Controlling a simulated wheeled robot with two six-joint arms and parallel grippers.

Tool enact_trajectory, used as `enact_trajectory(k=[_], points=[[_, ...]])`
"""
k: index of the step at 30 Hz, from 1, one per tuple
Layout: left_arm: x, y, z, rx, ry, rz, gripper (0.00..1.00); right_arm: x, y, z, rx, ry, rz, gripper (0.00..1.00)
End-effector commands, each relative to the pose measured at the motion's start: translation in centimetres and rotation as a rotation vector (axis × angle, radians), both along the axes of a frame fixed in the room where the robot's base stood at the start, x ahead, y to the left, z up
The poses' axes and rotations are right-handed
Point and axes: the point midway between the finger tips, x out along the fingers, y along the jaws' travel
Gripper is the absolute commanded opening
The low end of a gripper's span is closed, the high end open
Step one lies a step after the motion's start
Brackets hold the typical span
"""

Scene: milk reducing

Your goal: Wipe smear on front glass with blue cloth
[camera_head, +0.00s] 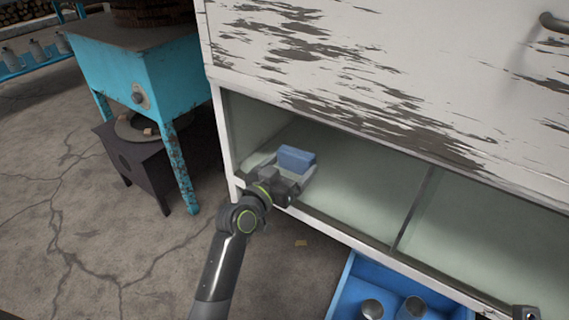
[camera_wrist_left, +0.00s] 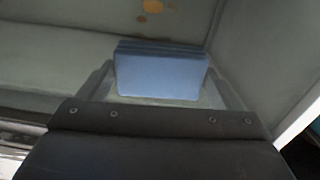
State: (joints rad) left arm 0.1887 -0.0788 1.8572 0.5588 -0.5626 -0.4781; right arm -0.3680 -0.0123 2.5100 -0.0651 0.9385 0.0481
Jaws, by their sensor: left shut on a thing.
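My left gripper (camera_head: 292,172) is shut on a folded blue cloth (camera_head: 296,159), at the lower left of the white cabinet's front glass. In the left wrist view the cloth (camera_wrist_left: 160,75) stands between the two pale fingers, its layered edge up. The front glass (camera_head: 375,190) is a pale greenish pane below the peeling white panel. A smear of orange-brown spots (camera_wrist_left: 153,7) lies just beyond the cloth at the top of the wrist view. I cannot tell whether the cloth touches the glass. A small grey part at the bottom right of the head view may be my right gripper.
A dark divider (camera_head: 415,212) splits the cabinet front. A blue crate (camera_head: 347,290) with metal cans stands on the floor below it. A turquoise table (camera_head: 125,75) and a low dark stool (camera_head: 135,168) stand left. Cracked floor (camera_head: 100,250) is clear at lower left.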

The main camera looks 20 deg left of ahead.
Motion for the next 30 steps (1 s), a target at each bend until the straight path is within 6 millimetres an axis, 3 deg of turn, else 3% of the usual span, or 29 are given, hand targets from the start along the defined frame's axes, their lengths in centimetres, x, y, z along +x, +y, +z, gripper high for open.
enact_trajectory(k=[15,26,30], points=[[-1.4,-3.3,0.0,-0.002,0.000,0.000,0.67,0.0,0.0,-0.2,0.000,0.000,0.000,0.36],[-1.5,-3.4,0.0,0.000,0.000,0.000,0.67,0.0,0.0,-0.2,0.000,0.000,0.000,0.36],[-2.5,-3.1,0.0,-0.002,0.001,0.001,0.67,0.0,0.0,-0.1,0.000,0.000,0.000,0.36]])
